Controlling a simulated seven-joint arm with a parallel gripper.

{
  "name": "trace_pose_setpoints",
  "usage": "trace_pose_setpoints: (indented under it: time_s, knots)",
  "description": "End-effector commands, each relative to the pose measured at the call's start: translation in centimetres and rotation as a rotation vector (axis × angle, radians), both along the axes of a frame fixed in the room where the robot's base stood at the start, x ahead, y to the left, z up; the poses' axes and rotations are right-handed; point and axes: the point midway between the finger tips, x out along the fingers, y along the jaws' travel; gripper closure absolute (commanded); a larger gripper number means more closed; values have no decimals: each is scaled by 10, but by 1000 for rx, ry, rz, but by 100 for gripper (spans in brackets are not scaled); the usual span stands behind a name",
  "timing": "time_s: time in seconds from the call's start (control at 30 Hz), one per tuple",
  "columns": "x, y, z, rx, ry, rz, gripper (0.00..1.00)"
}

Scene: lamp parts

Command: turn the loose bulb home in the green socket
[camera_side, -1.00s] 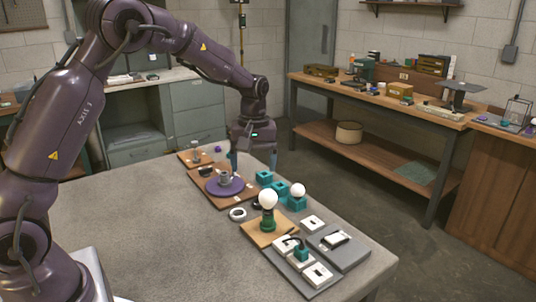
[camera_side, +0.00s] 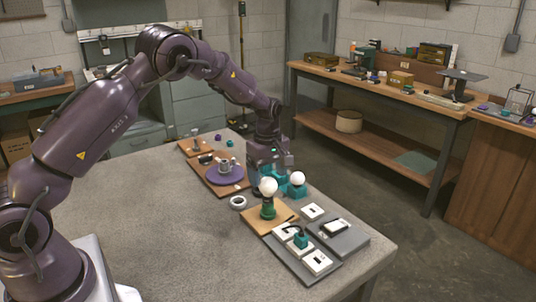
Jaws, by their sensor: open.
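A white bulb (camera_side: 267,187) stands upright in the green socket (camera_side: 267,209), which sits on a light wooden board (camera_side: 257,222) near the front right of the table. How deep the bulb sits in the socket cannot be told at this size. My gripper (camera_side: 254,186) is open and points down, just behind and left of the bulb. Its fingers are partly hidden, and I see no contact with the bulb.
A second white bulb (camera_side: 298,178) rests on a teal holder (camera_side: 297,190) to the right. A purple disc (camera_side: 224,175) stands behind on a brown board. Grey plates with white switches (camera_side: 318,262) lie in front.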

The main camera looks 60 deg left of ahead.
Motion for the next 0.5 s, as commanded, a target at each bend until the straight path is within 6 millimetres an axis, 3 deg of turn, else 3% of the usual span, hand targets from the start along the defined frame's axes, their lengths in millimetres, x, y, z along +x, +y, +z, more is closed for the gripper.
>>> trace_pose_setpoints:
  time_s: [0.2, 0.5]
  knots:
    - [0, 0, -33, 0, 2, 0, 22]
    - [0, 0, -44, 0, -1, -1, 22]
